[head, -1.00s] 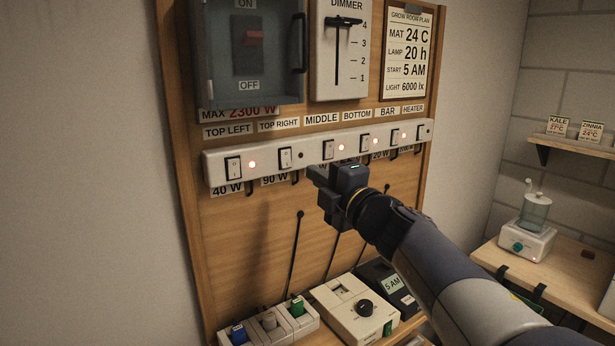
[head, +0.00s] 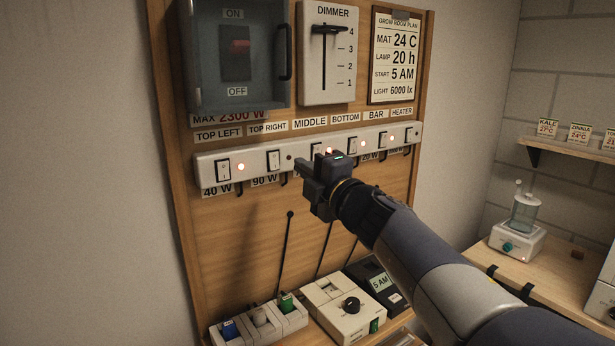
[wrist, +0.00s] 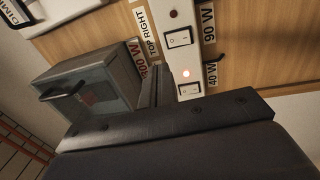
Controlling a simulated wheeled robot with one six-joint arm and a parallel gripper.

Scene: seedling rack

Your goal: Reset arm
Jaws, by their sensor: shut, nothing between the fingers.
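My gripper (head: 312,172) is shut and empty. In the head view it is in front of the power strip (head: 204,168) on the wooden board, near the middle switch, and covers part of the strip; I cannot tell whether it touches it. My arm reaches in from the lower right. In the wrist view the closed fingers (wrist: 155,88) point toward the board, with the top left and top right switches (wrist: 179,38) beyond them. The lamp beside the top left switch glows red, the one beside top right is dark.
The main switch box (head: 235,60) and dimmer (head: 327,55) are above the strip. A timer (head: 378,285), a control box with a black knob (head: 340,308) and a socket block (head: 260,325) stand below. A bench with a humidifier (head: 517,230) is at the right.

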